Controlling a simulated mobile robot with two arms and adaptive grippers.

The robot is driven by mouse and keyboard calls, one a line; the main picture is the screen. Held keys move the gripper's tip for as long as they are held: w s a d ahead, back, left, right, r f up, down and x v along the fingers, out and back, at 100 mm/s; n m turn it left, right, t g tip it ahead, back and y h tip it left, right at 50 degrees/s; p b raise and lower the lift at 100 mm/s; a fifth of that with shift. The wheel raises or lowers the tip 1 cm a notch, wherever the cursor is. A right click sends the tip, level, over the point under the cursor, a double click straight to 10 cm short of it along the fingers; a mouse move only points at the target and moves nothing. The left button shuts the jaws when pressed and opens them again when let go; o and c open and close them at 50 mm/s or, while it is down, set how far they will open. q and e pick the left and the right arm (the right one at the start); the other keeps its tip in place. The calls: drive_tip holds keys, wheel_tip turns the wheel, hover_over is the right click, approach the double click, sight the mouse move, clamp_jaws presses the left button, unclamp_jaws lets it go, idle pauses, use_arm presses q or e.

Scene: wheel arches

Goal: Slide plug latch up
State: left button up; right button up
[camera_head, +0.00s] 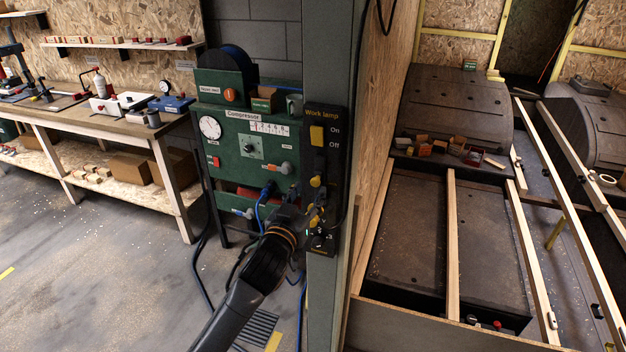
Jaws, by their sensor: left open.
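A black panel labelled "Work lamp" (339,135) is fixed to the grey post at the middle of the view. It has a yellow switch (317,136) beside the words On and Off. Below are black fittings with small yellow parts (316,181); which of these is the plug latch is too small to tell. My left gripper (291,207) is open, just left of the panel's lower part and in front of the lower right of the green compressor box. Its dark fingers blend with the fittings behind, and I cannot tell whether they touch anything. My right gripper is not in view.
The green compressor box (225,150) has a gauge, knobs and a blue plug with a cable. The grey post (328,280) stands right beside my gripper. A workbench (90,122) with tools stands at the left. Wooden rails and wheel arches (455,100) fill the right.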

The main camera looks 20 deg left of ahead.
sight(315, 183)
use_arm(q)
drive_tip(key=shift+w+p, duration=0.4)
drive_tip(key=shift+w, duration=1.5)
clamp_jaws()
